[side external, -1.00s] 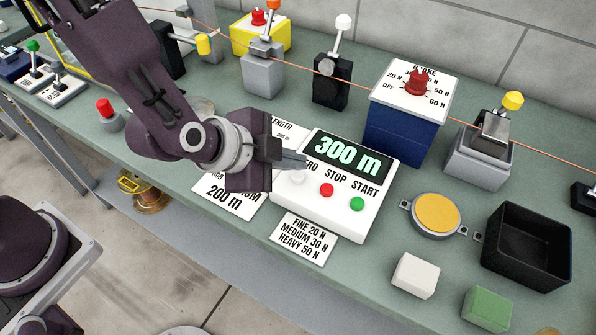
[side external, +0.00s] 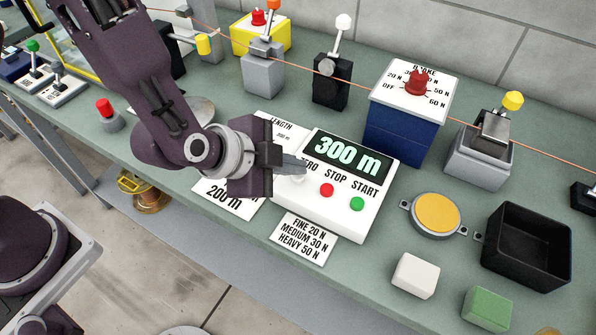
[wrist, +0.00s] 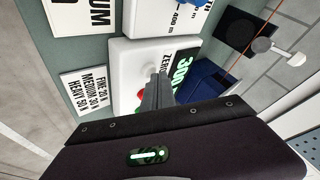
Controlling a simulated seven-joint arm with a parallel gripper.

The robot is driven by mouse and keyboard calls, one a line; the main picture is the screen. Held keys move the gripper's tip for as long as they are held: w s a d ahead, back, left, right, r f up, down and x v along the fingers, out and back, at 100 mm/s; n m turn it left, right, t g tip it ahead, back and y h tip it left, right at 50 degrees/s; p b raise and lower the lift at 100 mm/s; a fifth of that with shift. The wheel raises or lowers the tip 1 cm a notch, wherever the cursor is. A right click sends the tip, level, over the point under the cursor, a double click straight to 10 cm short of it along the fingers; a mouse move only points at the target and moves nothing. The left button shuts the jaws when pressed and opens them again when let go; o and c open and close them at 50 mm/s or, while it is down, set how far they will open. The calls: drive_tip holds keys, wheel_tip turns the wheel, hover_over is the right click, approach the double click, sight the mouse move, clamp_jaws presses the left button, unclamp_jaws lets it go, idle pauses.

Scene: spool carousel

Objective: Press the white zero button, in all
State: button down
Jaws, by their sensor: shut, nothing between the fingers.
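The white counter box (side external: 345,215) stands on the bench, with a dark display (side external: 347,157) reading 300 m. Below the display are a white zero button (side external: 297,178), a red stop button (side external: 327,190) and a green start button (side external: 357,203). My gripper (side external: 303,168) is shut and empty, its fingertips low over the zero button and partly covering it and its label. In the wrist view the fingertips (wrist: 156,78) are close by the white button (wrist: 149,69). I cannot tell whether they touch it.
A label card (side external: 303,238) lies in front of the box, with another (side external: 228,195) to its left. The blue brake box (side external: 405,125) stands behind right. To the right are a yellow round pad (side external: 437,213), a black bin (side external: 527,247), and white (side external: 415,276) and green (side external: 487,309) blocks.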

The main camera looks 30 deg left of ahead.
sight(292, 178)
drive_tip(key=shift+f, duration=0.25)
idle(0.5)
drive_tip(key=shift+r, duration=0.9)
drive_tip(key=shift+r, duration=2.55)
drive_tip(key=shift+a, duration=0.1)
